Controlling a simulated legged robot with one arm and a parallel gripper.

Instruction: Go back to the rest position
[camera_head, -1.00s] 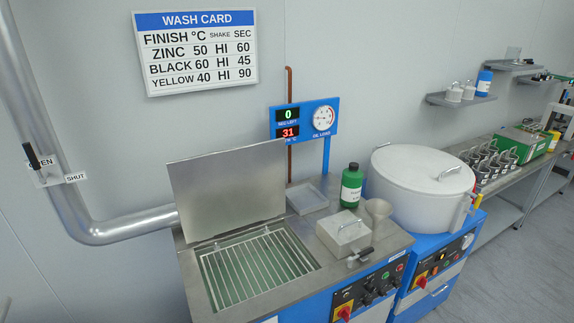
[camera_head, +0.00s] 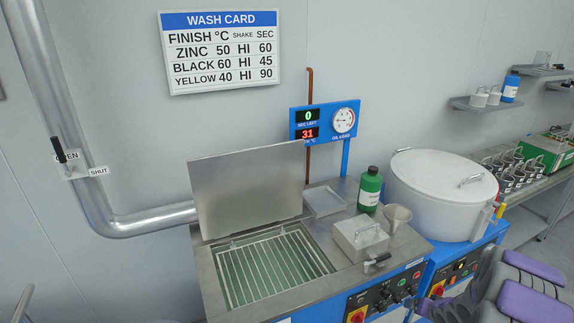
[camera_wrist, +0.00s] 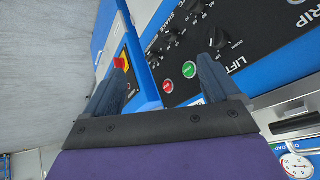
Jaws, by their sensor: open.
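My gripper (camera_head: 446,302) shows at the lower right of the head view, in front of the blue cabinets, with my purple and grey arm behind it. In the wrist view, the two dark fingers of my gripper (camera_wrist: 160,78) are apart, with nothing held between them. Beyond them is the black control panel (camera_wrist: 178,50) with a green and a red button, tilted in that view. The fingers appear apart from the panel, but the exact gap cannot be judged.
The wash tank (camera_head: 275,275) has its lid (camera_head: 247,190) raised over a grid. A white round drum (camera_head: 440,200) stands to the right. A green bottle (camera_head: 370,188), a funnel (camera_head: 397,215) and a lidded box (camera_head: 360,240) are on the worktop.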

